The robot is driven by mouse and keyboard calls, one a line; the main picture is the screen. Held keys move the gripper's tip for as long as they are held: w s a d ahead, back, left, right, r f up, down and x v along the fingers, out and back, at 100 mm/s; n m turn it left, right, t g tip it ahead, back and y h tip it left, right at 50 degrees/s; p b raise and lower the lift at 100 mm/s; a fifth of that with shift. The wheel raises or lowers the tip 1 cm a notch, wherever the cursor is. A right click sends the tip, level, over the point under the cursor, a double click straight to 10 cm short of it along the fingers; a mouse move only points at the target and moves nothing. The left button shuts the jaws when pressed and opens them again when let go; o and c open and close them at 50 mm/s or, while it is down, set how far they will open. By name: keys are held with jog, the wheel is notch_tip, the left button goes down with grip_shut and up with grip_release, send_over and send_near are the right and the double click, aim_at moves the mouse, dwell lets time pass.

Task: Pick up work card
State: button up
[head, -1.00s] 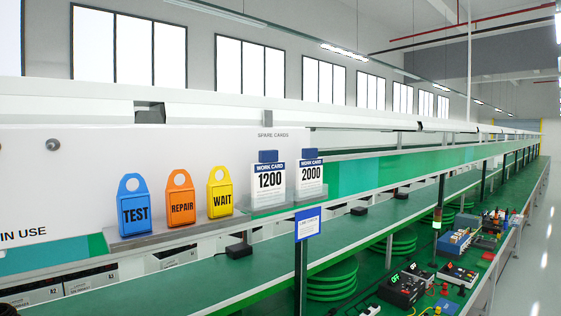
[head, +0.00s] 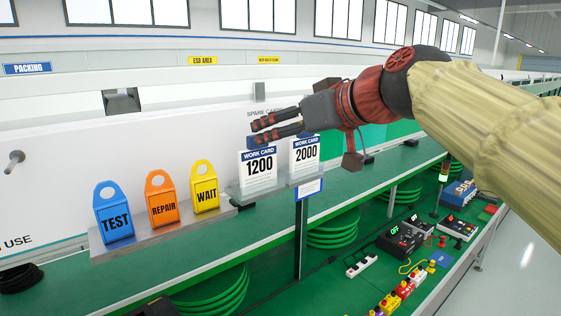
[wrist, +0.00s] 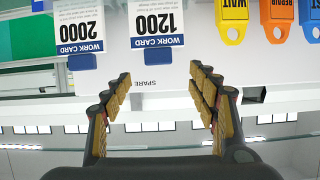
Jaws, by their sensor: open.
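The 1200 card (head: 259,172) is on the left in the head view, and the 2000 card (head: 305,155) is on the right. In the upside-down wrist view, the 1200 card (wrist: 157,22) and the 2000 card (wrist: 79,25) lie beyond the fingers, near the top. My gripper (head: 275,128) is open and empty, just above the cards' tops, with its fingers pointing left in the head view. It also shows in the wrist view (wrist: 160,95). It hides the clip tops of the cards in the head view.
Blue TEST (head: 114,217), orange REPAIR (head: 163,202) and yellow WAIT (head: 205,189) tags stand on a ledge left of the cards. A white wall panel (head: 60,150) is behind.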

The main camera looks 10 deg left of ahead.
jog(key=w+a, duration=0.1)
jog(key=p, duration=0.3)
send_over(258, 163)
notch_tip(258, 163, down, 3)
jog(key=shift+d+r, duration=0.1)
jog(key=shift+d, duration=0.35)
jog(key=shift+c, duration=0.7)
jog(key=shift+c, duration=1.3)
grip_shut()
